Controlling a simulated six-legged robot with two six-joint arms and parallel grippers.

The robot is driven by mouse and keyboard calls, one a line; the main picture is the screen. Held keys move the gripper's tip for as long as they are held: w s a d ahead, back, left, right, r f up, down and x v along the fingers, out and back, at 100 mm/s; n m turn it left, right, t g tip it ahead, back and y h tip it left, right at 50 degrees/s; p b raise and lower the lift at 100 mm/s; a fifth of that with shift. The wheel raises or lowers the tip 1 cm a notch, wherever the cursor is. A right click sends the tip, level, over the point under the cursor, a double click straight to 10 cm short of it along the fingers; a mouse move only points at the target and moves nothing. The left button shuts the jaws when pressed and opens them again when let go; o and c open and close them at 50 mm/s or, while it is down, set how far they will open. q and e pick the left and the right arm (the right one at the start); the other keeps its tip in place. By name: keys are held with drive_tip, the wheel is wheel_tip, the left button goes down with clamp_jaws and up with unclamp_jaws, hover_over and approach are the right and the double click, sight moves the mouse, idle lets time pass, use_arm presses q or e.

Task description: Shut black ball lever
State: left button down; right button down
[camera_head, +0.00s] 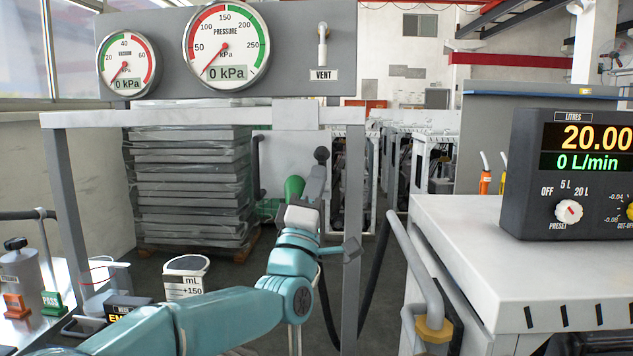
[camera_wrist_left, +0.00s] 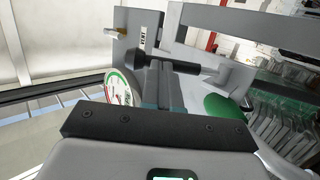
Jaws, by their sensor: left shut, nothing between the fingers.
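The black ball lever's dark round knob (camera_head: 321,155) stands by the grey frame post, just above my left gripper in the head view. In the left wrist view the black ball (camera_wrist_left: 136,60) is on the left, and its dark stem runs right to a grey fitting on the frame. My left gripper (camera_head: 314,186) is shut and empty, close to the lever. In the left wrist view its fingers (camera_wrist_left: 162,85) reach to the stem, beside the ball; I cannot tell whether they touch. The lever's lower end is partly hidden by my gripper. My right gripper is not in view.
A green fitting (camera_head: 293,188) is just left of my gripper. Gauges (camera_head: 225,46) and a VENT valve (camera_head: 322,45) are on the panel above. A white jug (camera_head: 186,274) stands at lower left. A white cabinet (camera_head: 520,235) with a display fills the right.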

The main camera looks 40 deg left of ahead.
sight(318, 153)
use_arm(q)
drive_tip(key=r+g+p, duration=0.1)
drive_tip(key=p, duration=0.1)
drive_tip(key=w+r+n+g+p, duration=0.1)
drive_tip(key=r+g+p, duration=0.1)
drive_tip(key=p, duration=0.1)
drive_tip(key=a+r+n+g+p, duration=0.1)
drive_tip(key=r+p, duration=0.1)
drive_tip(key=p, duration=0.1)
drive_tip(key=shift+w+g, duration=0.4)
drive_tip(key=shift+w+a+r+n+g+h+p, duration=0.1)
drive_tip(key=shift+w+a+n+g+h+p, duration=0.45)
drive_tip(key=shift+p, duration=1.6)
drive_tip(key=shift+w+r+m+g+y+p, duration=0.25)
drive_tip(key=shift+g+p, duration=0.65)
drive_tip(key=shift+p, duration=1.2)
drive_tip(key=shift+w+a+f+n+g+h+p, duration=0.1)
drive_tip(key=shift+w+a+n+g+h+p, duration=0.5)
drive_tip(key=shift+p, duration=1.55)
drive_tip(key=shift+s+d+m, duration=0.2)
drive_tip(key=shift+d+m, duration=0.1)
